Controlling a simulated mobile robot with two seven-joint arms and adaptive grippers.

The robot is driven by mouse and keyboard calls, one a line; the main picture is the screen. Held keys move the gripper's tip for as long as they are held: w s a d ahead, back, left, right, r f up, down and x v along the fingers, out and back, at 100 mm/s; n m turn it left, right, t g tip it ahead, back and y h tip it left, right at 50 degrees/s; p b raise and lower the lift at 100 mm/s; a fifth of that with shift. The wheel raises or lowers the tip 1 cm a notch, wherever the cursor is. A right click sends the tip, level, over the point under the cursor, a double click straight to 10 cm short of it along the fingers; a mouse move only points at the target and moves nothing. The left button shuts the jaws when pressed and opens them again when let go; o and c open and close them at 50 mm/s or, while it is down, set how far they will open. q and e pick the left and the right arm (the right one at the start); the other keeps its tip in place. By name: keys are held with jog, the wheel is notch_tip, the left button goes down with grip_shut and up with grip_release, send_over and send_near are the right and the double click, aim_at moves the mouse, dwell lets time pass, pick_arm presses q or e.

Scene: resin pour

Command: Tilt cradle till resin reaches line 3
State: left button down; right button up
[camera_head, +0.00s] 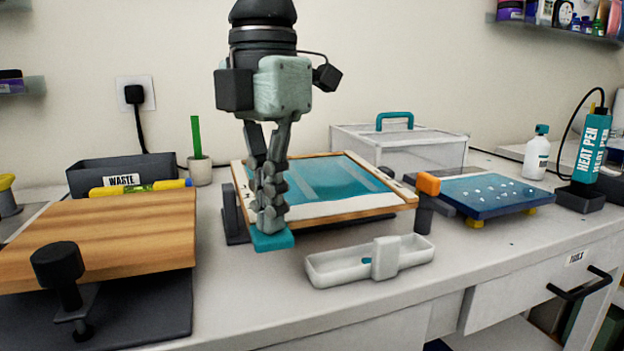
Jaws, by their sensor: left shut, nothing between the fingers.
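The wooden-framed cradle (390,206) stands mid-bench in a dark stand, its left end near my gripper. Teal resin (335,178) covers its back and middle, and a pale bare strip shows along the front. Small dark marks show on its left side, too small to read as line numbers. A teal tab (272,240) sticks out at the cradle's front left corner. My left gripper (268,218) points down with its fingers shut and empty, right above or on the tab; I cannot tell whether they touch. It hides part of the cradle's left edge. My right gripper is not in view.
A white trough (335,270) lies in front of the cradle. An orange-topped post (428,187) stands at its right, beside a blue panel (490,196). A wooden board (130,230) with a dark clamp (62,275) fills the left. A clear box (400,148) stands behind.

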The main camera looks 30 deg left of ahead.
pick_arm(q)
jog(key=shift+r+p, duration=1.7)
jog(key=shift+r, duration=0.85)
jog(key=shift+f, duration=0.1)
